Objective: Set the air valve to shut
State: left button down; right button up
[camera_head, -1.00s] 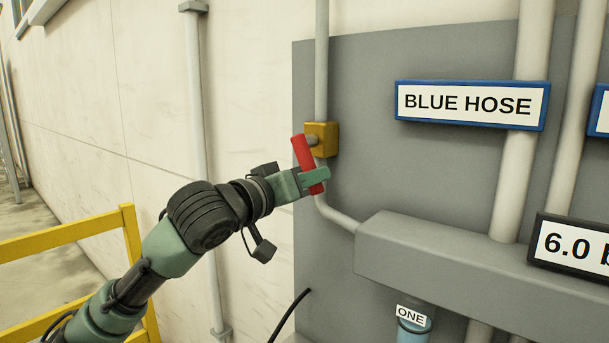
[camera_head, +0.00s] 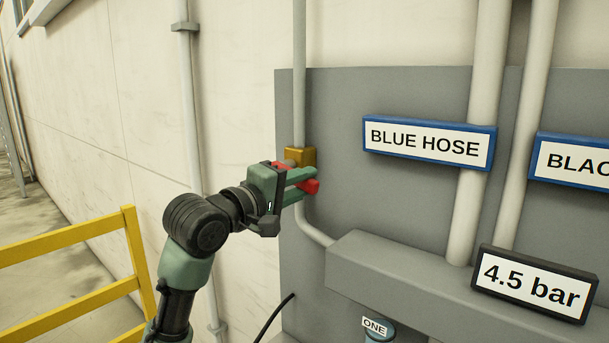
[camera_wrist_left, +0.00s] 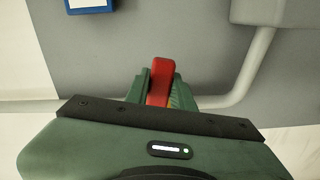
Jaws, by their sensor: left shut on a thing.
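The air valve has a yellow body (camera_head: 300,156) on a thin vertical grey pipe at the left edge of the grey panel. Its red lever (camera_head: 312,186) now lies across the pipe, close to horizontal, with its end sticking out to the right of my fingers. My left gripper (camera_head: 299,184) is shut on the red lever. In the left wrist view the red lever (camera_wrist_left: 162,80) sits between my two green fingers; most of the valve body is hidden there. My right gripper is not in view.
A "BLUE HOSE" sign (camera_head: 428,143) and a "4.5 bar" display (camera_head: 534,284) are on the right. A grey manifold box (camera_head: 400,275) juts out below the valve, with a "ONE" tag (camera_head: 374,326) under it. A yellow railing (camera_head: 75,281) stands at left.

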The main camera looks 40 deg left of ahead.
pick_arm(q)
jog(key=shift+r+n+p, duration=0.7)
jog(key=shift+n+p, duration=0.2)
jog(key=shift+p, duration=0.05)
jog(key=shift+r+n+p, duration=0.1)
jog(key=shift+n+p, duration=0.25)
jog(key=shift+n, duration=0.05)
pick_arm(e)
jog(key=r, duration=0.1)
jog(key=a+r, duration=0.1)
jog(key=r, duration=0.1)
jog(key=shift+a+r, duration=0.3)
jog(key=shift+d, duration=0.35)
pick_arm(q)
jog(key=c, duration=1.2)
grip_release()
jog(key=shift+s, duration=0.1)
jog(key=s+b, duration=0.2)
jog(key=s, duration=0.5)
jog(key=shift+s+a, duration=0.3)
jog(key=shift+a, duration=0.05)
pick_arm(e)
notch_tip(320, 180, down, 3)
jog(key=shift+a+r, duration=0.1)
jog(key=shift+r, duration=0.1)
